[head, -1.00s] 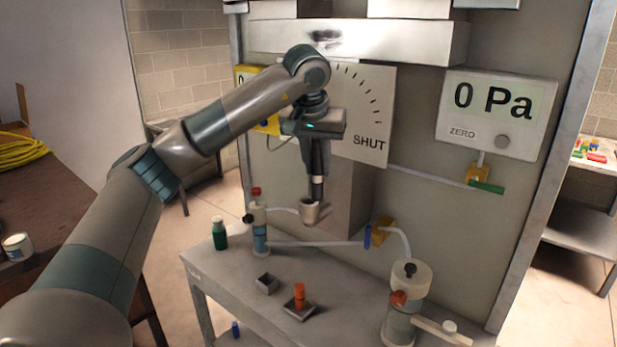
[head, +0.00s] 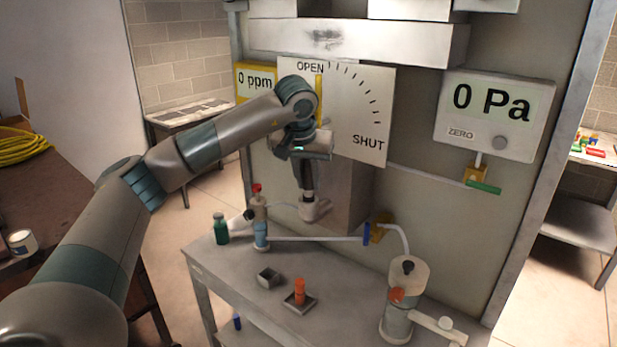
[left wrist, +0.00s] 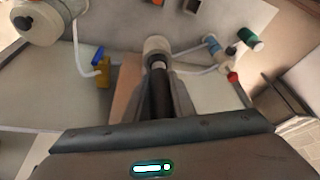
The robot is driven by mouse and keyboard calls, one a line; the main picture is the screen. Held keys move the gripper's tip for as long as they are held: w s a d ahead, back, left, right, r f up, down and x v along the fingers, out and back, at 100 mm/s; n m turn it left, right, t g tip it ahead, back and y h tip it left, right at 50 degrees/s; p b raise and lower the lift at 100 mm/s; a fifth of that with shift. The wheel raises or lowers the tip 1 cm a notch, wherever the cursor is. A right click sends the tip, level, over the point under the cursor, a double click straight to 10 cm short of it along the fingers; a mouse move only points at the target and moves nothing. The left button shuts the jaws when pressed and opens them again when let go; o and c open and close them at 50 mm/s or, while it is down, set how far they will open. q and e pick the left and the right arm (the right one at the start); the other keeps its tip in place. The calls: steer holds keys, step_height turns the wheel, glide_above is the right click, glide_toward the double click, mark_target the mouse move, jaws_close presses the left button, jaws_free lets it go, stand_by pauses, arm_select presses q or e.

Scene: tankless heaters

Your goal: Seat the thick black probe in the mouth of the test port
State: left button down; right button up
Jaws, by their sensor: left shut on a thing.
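My left gripper (head: 307,190) is shut on the thick black probe, which points down at the test port. In the left wrist view the dark probe (left wrist: 161,98) lies between the fingers, and its pale end (left wrist: 158,66) is at the mouth of the test port. The test port (head: 316,211) is a beige, cup-like fitting on the front of the grey duct; it also shows in the left wrist view (left wrist: 156,46). The probe's end meets or overlaps the port's rim, and I cannot tell how deep it sits. My right gripper is not in view.
A gauge reads 0 Pa (head: 492,102).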

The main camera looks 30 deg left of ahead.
arm_select(q)
steer(key=shift+f, duration=0.25)
steer(key=c, duration=1.5)
jaws_free()
steer(key=shift+f, duration=0.15)
steer(key=shift+r, duration=0.25)
steer(key=shift+s+d+r+b, duration=0.1)
steer(key=shift+s+r+b, duration=0.1)
steer(key=shift+r+b, duration=0.25)
steer(key=b+v, duration=0.2)
steer(key=v, duration=0.9)
steer(key=shift+d+f, duration=0.1)
steer(key=shift+f, duration=0.05)
